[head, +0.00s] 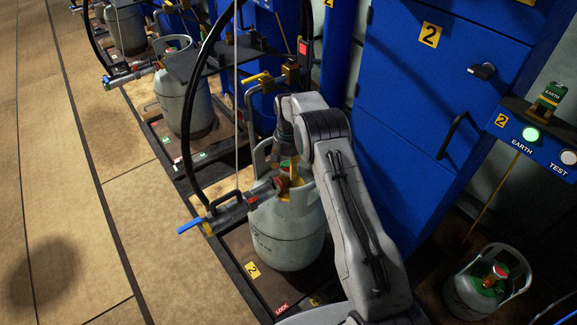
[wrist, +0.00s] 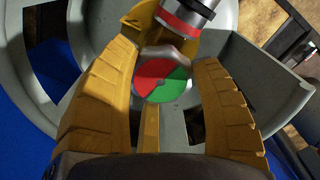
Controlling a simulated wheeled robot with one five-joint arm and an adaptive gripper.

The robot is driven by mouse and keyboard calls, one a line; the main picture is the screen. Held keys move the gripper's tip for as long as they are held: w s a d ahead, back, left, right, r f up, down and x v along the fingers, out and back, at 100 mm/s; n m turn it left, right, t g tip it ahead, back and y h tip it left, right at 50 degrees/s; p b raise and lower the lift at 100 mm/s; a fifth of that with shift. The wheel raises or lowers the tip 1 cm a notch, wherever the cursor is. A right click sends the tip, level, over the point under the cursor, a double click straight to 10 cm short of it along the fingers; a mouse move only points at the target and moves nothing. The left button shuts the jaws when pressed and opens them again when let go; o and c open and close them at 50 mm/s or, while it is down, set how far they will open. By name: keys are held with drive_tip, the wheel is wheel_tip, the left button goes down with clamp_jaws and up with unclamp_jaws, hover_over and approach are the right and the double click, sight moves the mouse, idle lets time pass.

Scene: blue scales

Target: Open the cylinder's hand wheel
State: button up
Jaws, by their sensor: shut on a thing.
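The grey gas cylinder (head: 285,240) stands upright on a scale platform, below my arm. Its hand wheel (wrist: 161,82) has a red and green face and a silver rim, and shows in the middle of the wrist view. My gripper (head: 291,178) reaches down inside the cylinder's collar. In the wrist view its yellow fingers (wrist: 165,88) lie on both sides of the wheel, shut on it. A filling connector (head: 236,208) with a blue lever (head: 189,227) runs into the collar at the valve. In the head view my arm and fingers mostly hide the wheel.
A blue cabinet (head: 415,85) marked 2 stands behind the cylinder. A panel with a lit green EARTH lamp (head: 532,134) is at right. Another small cylinder (head: 478,300) stands at lower right. More cylinders on scales (head: 187,100) stand at upper left. The floor at left is clear.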

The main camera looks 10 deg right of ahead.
drive_tip(key=n, duration=0.4)
drive_tip(key=shift+s+a+n, duration=0.15)
drive_tip(key=shift+n, duration=0.25)
drive_tip(key=n, duration=0.4)
drive_tip(key=shift+f+n, duration=0.1)
drive_tip(key=shift+n, duration=0.2)
drive_tip(key=n, duration=0.5)
drive_tip(key=shift+d+f+n, duration=0.1)
drive_tip(key=shift+d+n, duration=0.05)
drive_tip(key=shift+n, duration=0.9)
drive_tip(key=shift+d+n, duration=0.1)
drive_tip(key=shift+n, duration=0.95)
drive_tip(key=shift+d, duration=0.1)
drive_tip(key=o, duration=0.9)
drive_tip(key=shift+d, duration=0.1)
drive_tip(key=shift+r, duration=0.2)
